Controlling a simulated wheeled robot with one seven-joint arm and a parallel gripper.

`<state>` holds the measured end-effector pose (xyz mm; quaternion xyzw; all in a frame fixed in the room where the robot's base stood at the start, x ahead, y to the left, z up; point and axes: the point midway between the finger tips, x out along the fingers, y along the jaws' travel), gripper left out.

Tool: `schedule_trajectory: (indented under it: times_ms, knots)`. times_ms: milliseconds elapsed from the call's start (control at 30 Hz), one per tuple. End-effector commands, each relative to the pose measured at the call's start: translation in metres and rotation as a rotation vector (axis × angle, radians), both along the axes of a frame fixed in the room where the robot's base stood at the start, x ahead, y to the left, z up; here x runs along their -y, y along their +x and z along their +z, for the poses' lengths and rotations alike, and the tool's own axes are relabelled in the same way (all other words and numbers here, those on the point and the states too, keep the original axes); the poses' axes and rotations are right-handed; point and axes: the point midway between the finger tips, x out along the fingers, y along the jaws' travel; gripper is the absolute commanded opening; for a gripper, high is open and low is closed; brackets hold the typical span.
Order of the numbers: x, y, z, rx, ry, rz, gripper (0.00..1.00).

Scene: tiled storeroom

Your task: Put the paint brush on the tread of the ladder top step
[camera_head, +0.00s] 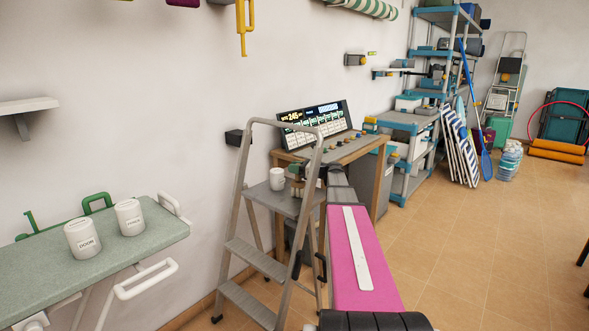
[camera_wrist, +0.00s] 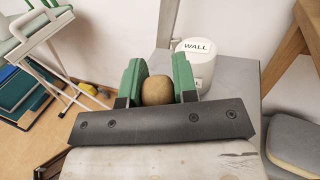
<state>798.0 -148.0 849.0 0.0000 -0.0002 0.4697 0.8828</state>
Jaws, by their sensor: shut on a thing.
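The ladder (camera_head: 242,200) stands against the wall with its grey top step (camera_head: 293,207) level. A white can (camera_head: 277,179) stands on that step; in the wrist view it reads "WALL" (camera_wrist: 196,62). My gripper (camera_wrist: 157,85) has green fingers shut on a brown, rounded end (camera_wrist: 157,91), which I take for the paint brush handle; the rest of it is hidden. In the wrist view the gripper is over the top step (camera_wrist: 233,82), left of the can. In the head view my arm mostly covers the gripper; whether the brush touches the step cannot be told.
A wooden bench (camera_head: 345,151) with a lit panel (camera_head: 317,124) stands behind the ladder. A green board (camera_head: 95,255) at left bears two white cans (camera_head: 82,239). Shelves (camera_head: 409,122) line the wall farther back. The tiled floor at right is largely clear.

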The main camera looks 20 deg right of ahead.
Motion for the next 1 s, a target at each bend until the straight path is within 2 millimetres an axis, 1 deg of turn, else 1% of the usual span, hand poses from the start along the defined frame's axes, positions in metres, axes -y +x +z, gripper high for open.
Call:
schedule_trajectory:
  times_ms: [167,200,267,300,633,667,767,867,1000]
  knots:
    - [0.0,0.0,-0.002,0.0,0.0,0.0,0.0]
    - [0.0,0.0,-0.003,0.0,0.0,0.0,0.3]
    - [0.0,0.0,-0.002,0.0,0.0,0.0,0.5]
    - [0.0,0.0,-0.002,0.0,0.0,0.0,0.53]
    - [0.0,0.0,0.001,0.0,0.0,0.0,0.53]
    - [0.002,-0.002,0.0,0.0,0.0,-0.001,0.53]
    - [0.013,-0.009,0.0,0.0,0.0,-0.002,0.53]
    - [0.028,-0.019,0.0,0.0,0.0,-0.003,0.53]
    - [0.052,-0.035,0.0,0.0,0.0,-0.003,0.53]
